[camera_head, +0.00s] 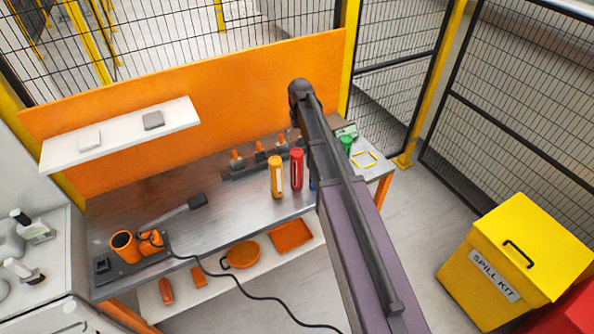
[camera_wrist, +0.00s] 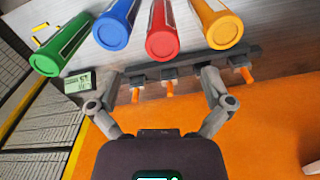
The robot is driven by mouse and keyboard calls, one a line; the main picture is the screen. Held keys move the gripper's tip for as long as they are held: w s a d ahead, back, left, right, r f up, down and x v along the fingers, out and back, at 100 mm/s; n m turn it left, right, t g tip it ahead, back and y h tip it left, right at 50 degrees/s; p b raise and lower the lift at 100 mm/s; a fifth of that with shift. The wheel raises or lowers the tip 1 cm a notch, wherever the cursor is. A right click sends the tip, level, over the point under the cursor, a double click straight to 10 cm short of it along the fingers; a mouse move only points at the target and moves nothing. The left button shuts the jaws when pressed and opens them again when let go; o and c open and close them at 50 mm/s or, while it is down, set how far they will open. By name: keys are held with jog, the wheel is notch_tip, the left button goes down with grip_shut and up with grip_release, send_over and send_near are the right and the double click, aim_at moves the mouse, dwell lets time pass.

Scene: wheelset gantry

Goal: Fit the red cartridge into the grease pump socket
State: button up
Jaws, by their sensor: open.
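The red cartridge (camera_head: 296,170) stands upright on the metal bench, just right of the yellow cartridge (camera_head: 276,177). In the wrist view the red cartridge (camera_wrist: 162,32) is at the top middle, between the blue (camera_wrist: 118,22) and yellow (camera_wrist: 219,22) ones. My gripper (camera_wrist: 157,88) is open and empty, its fingers spread below the red cartridge in that view and apart from it. In the head view my arm hides the gripper. The grease pump (camera_head: 150,242), with an orange open-topped cup (camera_head: 123,246) that looks like the socket, is at the bench's left end.
A dark rail (camera_head: 260,163) with orange-tipped fittings runs behind the cartridges. The green cartridge (camera_head: 346,144) stands right of my arm. A white shelf (camera_head: 120,135) overhangs the bench's back left. A black hose trails off the front.

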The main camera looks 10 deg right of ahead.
aim_at(297, 151)
jog(key=w, duration=0.3)
jog(key=shift+w+a, duration=0.1)
jog(key=shift+w, duration=0.15)
notch_tip(297, 151, down, 8)
jog(key=b, duration=0.8)
jog(key=shift+s+f+b, duration=0.1)
jog(key=shift+f+b, duration=0.15)
jog(key=shift+b, duration=0.05)
jog(key=shift+f, duration=0.1)
dwell(0.4)
jog(key=shift+s+a+f+b, duration=0.15)
jog(key=shift+f+b, duration=2.4)
jog(key=shift+b, duration=0.05)
jog(key=shift+r, duration=0.1)
jog(key=c, duration=1.1)
